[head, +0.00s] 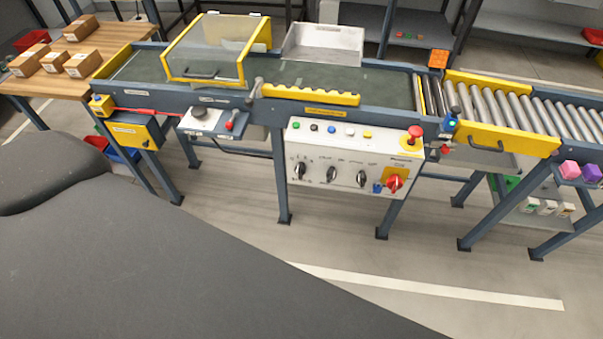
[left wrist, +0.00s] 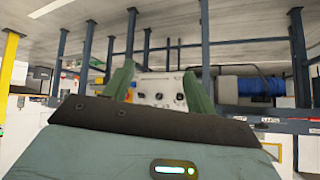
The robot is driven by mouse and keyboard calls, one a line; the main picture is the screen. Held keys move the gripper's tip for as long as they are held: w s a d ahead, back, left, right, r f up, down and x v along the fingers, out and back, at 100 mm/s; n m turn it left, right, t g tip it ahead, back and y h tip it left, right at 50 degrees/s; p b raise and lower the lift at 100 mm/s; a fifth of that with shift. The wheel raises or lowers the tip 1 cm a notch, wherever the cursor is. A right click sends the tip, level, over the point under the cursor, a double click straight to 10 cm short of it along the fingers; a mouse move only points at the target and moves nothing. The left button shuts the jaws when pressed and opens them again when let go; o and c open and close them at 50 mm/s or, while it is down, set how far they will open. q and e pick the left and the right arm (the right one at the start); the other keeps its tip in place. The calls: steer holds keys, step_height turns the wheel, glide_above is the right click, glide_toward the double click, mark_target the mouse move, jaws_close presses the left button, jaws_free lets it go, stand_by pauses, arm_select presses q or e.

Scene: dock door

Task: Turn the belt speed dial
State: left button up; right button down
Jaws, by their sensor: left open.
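A white control panel (head: 352,158) hangs on the front of the conveyor in the head view. It has three black knobs in a row: a left knob (head: 300,170), a middle knob (head: 331,174) and a right knob (head: 361,178). Their labels are too small to read, so I cannot tell which is the belt speed dial. In the left wrist view the scene is upside down, and the panel (left wrist: 158,90) shows between the green fingers of my left gripper (left wrist: 159,73). That gripper is open, empty and apart from the panel. My right gripper is not in view.
The panel also carries a red rotary switch (head: 394,183), a red emergency button (head: 414,134) and small coloured buttons. A yellow handled gate (head: 505,139) is right. Floor in front is clear.

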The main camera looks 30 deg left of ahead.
arm_select(q)
steer(key=w+a+f+m+y+b, duration=0.1)
steer(key=w+a+f+y+b, duration=0.15)
steer(key=w+f, duration=0.25)
steer(key=m+t+y+b, duration=0.4)
steer(key=m+t+b, duration=0.35)
steer(key=b, duration=0.45)
glide_toward(298, 176)
steer(key=x, duration=0.4)
steer(key=shift+n+t+h, duration=0.25)
steer(key=shift+n+t, duration=0.1)
steer(key=x, duration=0.5)
steer(key=shift+w+a+f+p, duration=0.1)
steer(key=shift+f+p, duration=0.1)
steer(key=shift+p, duration=0.1)
steer(key=shift+w+a, duration=0.2)
steer(key=shift+w, duration=0.5)
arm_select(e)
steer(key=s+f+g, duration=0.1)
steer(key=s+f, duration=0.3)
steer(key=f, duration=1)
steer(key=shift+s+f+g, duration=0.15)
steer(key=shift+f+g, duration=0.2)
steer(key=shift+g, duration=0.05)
arm_select(q)
steer(key=shift+c, duration=0.2)
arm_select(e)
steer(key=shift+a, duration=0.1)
